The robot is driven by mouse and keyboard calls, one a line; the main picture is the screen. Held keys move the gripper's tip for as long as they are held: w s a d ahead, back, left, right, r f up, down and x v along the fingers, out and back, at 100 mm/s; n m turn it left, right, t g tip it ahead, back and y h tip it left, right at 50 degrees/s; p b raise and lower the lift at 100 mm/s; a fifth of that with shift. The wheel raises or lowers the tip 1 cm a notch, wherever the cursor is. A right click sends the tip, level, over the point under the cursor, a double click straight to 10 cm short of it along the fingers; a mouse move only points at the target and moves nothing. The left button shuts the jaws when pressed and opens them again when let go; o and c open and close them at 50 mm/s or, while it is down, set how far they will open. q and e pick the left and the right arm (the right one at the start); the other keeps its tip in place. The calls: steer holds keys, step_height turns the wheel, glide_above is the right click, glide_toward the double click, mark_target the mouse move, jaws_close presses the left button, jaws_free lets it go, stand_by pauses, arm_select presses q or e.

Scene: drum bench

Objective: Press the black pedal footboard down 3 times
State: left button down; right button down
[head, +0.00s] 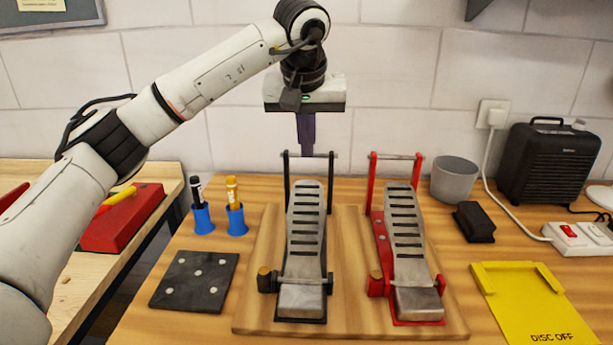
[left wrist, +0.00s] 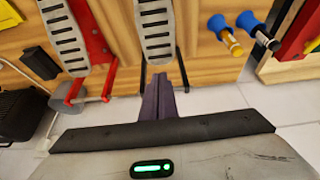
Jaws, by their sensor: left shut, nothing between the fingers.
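The black pedal (head: 305,240) stands on a wooden board, with a slotted grey metal footboard and a black frame. Its footboard slopes up toward the back and also shows in the left wrist view (left wrist: 156,28). My left gripper (head: 306,150) points down behind the top end of this pedal, near the black uprights and crossbar. In the left wrist view its dark fingers (left wrist: 158,88) are together and hold nothing. Whether they touch the pedal cannot be told. My right gripper is not in view.
A red-framed pedal (head: 405,240) stands close to the right on the same wooden board (head: 345,300). Blue holders with markers (head: 235,215) and a dark plate (head: 195,280) lie left. A grey cup (head: 455,180), black block (head: 474,222), heater (head: 548,163) and yellow tray (head: 535,300) are right.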

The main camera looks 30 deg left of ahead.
mark_target(309, 197)
arm_select(q)
steer(key=s+d+r+b, duration=0.3)
steer(key=s+b, duration=0.2)
steer(key=b, duration=0.1)
steer(key=shift+d+r, duration=0.25)
steer(key=shift+d, duration=0.05)
steer(key=shift+s+f, duration=0.1)
steer(key=b+x, duration=0.1)
steer(key=x, duration=1.2)
steer(key=shift+a+f, duration=0.1)
steer(key=shift+a, duration=0.05)
steer(key=shift+f, duration=0.3)
